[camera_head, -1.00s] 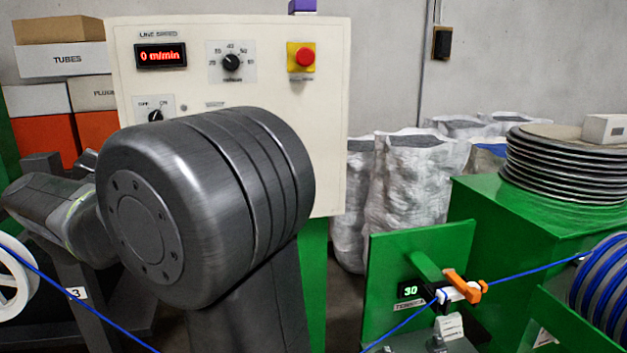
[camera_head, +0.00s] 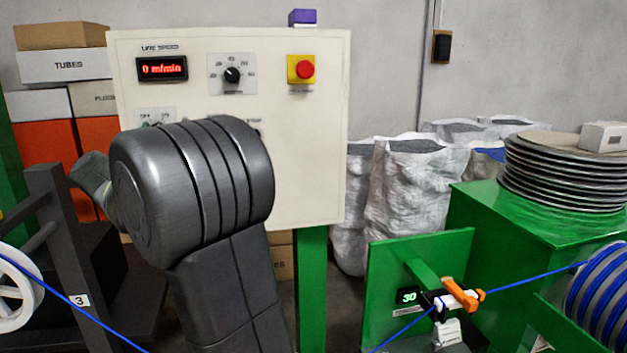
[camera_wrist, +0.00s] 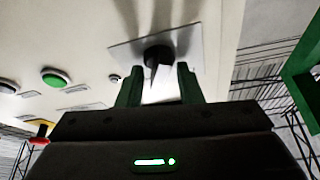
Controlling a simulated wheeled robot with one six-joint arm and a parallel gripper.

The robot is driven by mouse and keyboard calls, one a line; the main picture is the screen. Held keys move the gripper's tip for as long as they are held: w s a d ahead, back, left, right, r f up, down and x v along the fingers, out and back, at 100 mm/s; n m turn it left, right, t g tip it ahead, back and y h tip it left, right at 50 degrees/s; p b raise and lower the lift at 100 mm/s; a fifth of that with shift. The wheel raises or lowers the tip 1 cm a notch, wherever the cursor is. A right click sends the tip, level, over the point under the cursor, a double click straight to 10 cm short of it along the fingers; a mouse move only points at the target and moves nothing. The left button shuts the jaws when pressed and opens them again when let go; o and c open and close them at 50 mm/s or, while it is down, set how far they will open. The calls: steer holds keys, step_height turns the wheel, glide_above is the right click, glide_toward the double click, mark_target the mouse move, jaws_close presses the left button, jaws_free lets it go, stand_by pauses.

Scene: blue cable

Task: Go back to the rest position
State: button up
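My gripper (camera_wrist: 160,70) shows in the wrist view with its two green fingers apart and nothing held between them. A black selector knob (camera_wrist: 157,52) on a pale plate lies just ahead of the fingertips, near the panel's edge; I cannot tell whether the fingers touch it.
The panel carries a red emergency button (camera_head: 305,69) and a dial (camera_head: 232,75). A green button (camera_wrist: 55,77) shows in the wrist view. A blue cable (camera_head: 530,276) runs from the spool (camera_head: 600,295) past an orange clamp (camera_head: 460,293). White sacks (camera_head: 410,190) stand behind.

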steer(key=n+y, duration=0.2)
steer(key=n, duration=0.2)
steer(key=n+g+y, duration=0.1)
steer(key=n+y, duration=0.1)
steer(key=n, duration=0.2)
